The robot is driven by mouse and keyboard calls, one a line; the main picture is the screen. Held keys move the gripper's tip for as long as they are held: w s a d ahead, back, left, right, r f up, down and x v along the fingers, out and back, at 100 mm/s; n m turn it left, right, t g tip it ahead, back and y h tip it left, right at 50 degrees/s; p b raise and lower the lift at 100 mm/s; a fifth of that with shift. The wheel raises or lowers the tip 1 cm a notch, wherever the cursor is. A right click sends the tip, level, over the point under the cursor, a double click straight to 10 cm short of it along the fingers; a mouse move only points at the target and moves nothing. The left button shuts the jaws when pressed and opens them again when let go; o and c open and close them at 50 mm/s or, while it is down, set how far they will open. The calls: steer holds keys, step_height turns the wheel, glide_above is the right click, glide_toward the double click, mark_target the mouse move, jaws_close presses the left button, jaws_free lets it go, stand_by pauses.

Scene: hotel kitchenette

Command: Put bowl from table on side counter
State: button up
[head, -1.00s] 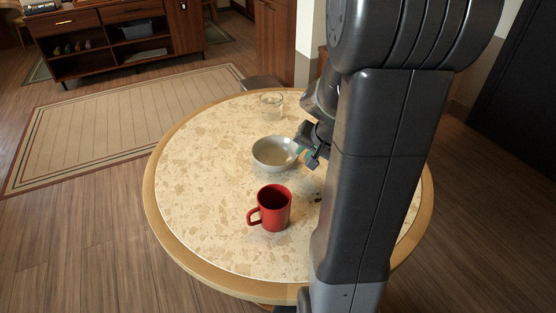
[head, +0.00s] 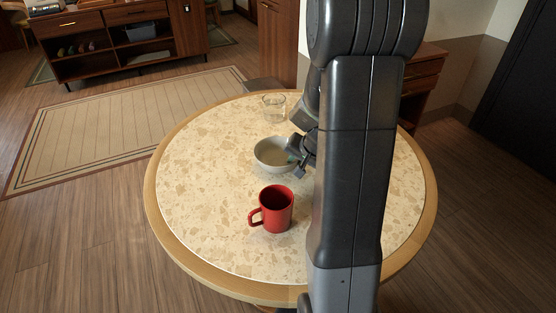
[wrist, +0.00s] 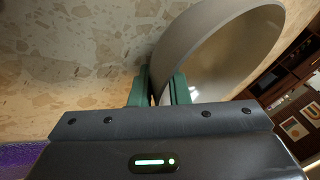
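The grey bowl (head: 268,164) stands on the round table (head: 200,215), between the red mug and the glass. My gripper (head: 297,165) is at the bowl's right side in the head view, partly hidden by my arm. In the wrist view, the green fingers of my gripper (wrist: 159,85) are close together on either side of the wall of the bowl (wrist: 185,42), one outside and one inside. A narrow light strip shows beside the inner finger. I cannot tell whether the fingers press on the wall. The side counter cannot be made out with certainty.
The red mug (head: 277,212) stands on the table in front of the bowl, and a clear glass (head: 273,108) stands behind it. The table's left side is clear. A wooden cabinet (head: 420,72) stands behind my arm, and a shelf unit (head: 115,35) at the far left.

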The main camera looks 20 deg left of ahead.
jaws_close()
steer(key=shift+r, duration=0.15)
